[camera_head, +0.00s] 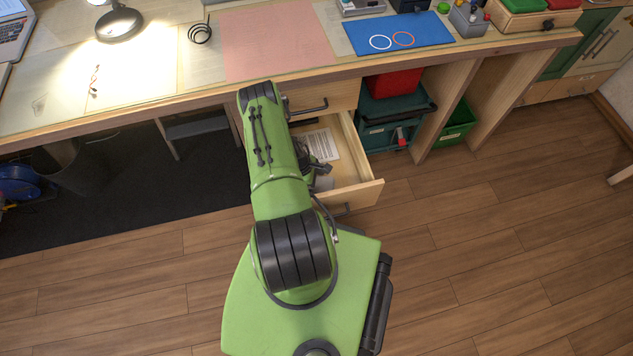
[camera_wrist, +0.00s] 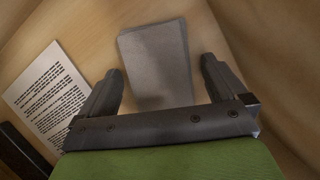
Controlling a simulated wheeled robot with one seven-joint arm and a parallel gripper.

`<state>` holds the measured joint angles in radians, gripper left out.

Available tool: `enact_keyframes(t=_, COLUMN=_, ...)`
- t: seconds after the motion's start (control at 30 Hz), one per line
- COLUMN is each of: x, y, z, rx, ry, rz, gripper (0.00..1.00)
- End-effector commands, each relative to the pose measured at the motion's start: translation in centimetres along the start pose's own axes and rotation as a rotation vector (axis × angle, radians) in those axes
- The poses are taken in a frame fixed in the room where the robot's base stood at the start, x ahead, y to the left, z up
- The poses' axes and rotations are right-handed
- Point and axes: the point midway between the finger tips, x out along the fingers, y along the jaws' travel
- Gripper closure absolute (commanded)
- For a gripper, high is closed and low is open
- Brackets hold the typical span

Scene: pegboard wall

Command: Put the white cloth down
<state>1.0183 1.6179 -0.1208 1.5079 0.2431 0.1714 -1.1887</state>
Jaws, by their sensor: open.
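In the wrist view a folded cloth (camera_wrist: 155,50), looking grey-white in the shade, lies flat on the bottom of the open drawer (camera_head: 361,193). My gripper (camera_wrist: 162,66) is open above it, one finger on each side, with the jaws apart from the cloth's edges. Nothing shows held between the fingers. The near end of the cloth runs toward the gripper's palm. In the head view my gripper (camera_head: 321,169) is low inside the drawer, partly hidden by my arm, and a small part of the pale cloth (camera_head: 324,184) shows beside it.
A printed sheet (camera_wrist: 50,92) lies in the drawer beside the cloth, with a dark object (camera_wrist: 22,150) near it. The drawer walls stand close around my gripper. Above is the desk with a pink mat (camera_head: 275,42) and blue mat (camera_head: 400,35). A teal toolbox (camera_head: 385,125) stands right of the drawer.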

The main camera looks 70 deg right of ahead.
Motion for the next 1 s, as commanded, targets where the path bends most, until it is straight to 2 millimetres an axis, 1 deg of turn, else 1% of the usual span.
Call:
enact_keyframes(t=0.1, x=-0.3, y=0.0, z=0.1, rx=0.000, ry=0.001, rz=0.000, gripper=0.01)
enact_keyframes(t=0.17, x=-1.1, y=0.0, z=0.1, rx=-0.001, ry=0.000, rz=0.001, gripper=0.01)
enact_keyframes(t=0.27, x=-3.5, y=0.1, z=0.2, rx=-0.003, ry=0.001, rz=0.003, gripper=0.01)
enact_keyframes(t=0.4, x=-7.5, y=0.1, z=0.2, rx=-0.003, ry=0.002, rz=0.003, gripper=0.01)
enact_keyframes(t=0.5, x=-9.9, y=0.1, z=0.2, rx=-0.001, ry=0.001, rz=0.002, gripper=0.01)
enact_keyframes(t=0.6, x=-11.5, y=0.1, z=0.2, rx=-0.001, ry=0.000, rz=0.002, gripper=0.01)
enact_keyframes(t=0.73, x=-12.3, y=0.0, z=0.2, rx=-0.001, ry=-0.001, rz=0.000, gripper=0.01)
enact_keyframes(t=1.0, x=-12.3, y=0.0, z=0.1, rx=0.000, ry=0.000, rz=0.000, gripper=0.01)
